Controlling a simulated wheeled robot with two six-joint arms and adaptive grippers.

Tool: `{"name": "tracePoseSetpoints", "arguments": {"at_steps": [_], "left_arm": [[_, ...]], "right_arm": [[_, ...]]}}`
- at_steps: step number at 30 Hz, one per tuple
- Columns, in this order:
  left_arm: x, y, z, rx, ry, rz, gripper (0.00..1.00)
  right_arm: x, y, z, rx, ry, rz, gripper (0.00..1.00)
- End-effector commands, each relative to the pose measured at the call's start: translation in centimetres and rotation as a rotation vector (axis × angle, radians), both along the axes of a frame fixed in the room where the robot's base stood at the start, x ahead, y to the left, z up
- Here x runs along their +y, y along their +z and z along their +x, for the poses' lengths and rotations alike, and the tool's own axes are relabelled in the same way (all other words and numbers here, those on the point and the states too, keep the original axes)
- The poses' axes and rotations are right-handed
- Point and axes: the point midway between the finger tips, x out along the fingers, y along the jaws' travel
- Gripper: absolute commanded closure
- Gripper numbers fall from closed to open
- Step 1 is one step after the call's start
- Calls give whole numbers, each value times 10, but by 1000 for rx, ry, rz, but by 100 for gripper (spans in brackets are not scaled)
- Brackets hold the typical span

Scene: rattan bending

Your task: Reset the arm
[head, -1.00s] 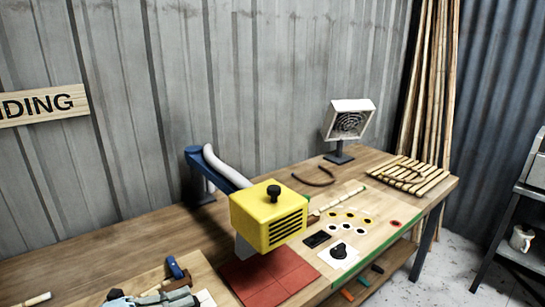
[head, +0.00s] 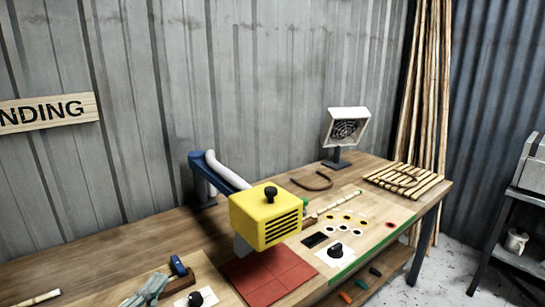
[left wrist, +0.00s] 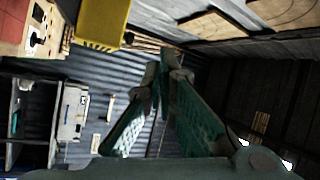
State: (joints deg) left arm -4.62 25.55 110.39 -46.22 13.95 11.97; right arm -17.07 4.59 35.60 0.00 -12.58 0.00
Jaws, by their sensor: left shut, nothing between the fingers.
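My left gripper (head: 150,288) shows at the bottom left of the head view, grey-green, over the near left part of the workbench. In the left wrist view its two green ribbed fingers (left wrist: 163,72) meet at the tips with nothing between them. It touches no object that I can make out. My right gripper is in neither view.
The wooden workbench (head: 130,238) carries a yellow heater box (head: 266,217) on a blue arm, a red tiled pad (head: 268,277), a bent rattan piece (head: 312,182), a slatted rack (head: 403,180) and a white fan (head: 345,128). A blue-handled tool (head: 178,266) lies beside my left gripper.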

Motion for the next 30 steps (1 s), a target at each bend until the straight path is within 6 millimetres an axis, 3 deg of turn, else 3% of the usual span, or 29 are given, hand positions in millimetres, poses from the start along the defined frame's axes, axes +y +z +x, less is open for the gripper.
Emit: {"name": "tracePoseSetpoints", "arguments": {"at_steps": [2, 5, 9, 12, 15, 18, 23, 30], "left_arm": [[22, -12, -3, 84, 135, -130, 100], [53, -48, -15, 260, 333, -306, 100], [76, -126, -64, 610, 591, -524, 100], [71, -175, -110, 861, 710, -618, 100], [57, -209, -157, 1084, 787, -669, 100], [39, -232, -202, 1283, 834, -693, 100], [8, -249, -272, 1577, 870, -698, 100], [20, -361, -264, 1626, 917, -690, 100]], "right_arm": [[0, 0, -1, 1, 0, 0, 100], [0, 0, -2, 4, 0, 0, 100], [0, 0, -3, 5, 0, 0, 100], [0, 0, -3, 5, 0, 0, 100], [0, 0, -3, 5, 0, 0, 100], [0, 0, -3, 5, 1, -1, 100], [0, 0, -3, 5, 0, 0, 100], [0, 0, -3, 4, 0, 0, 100]]}}
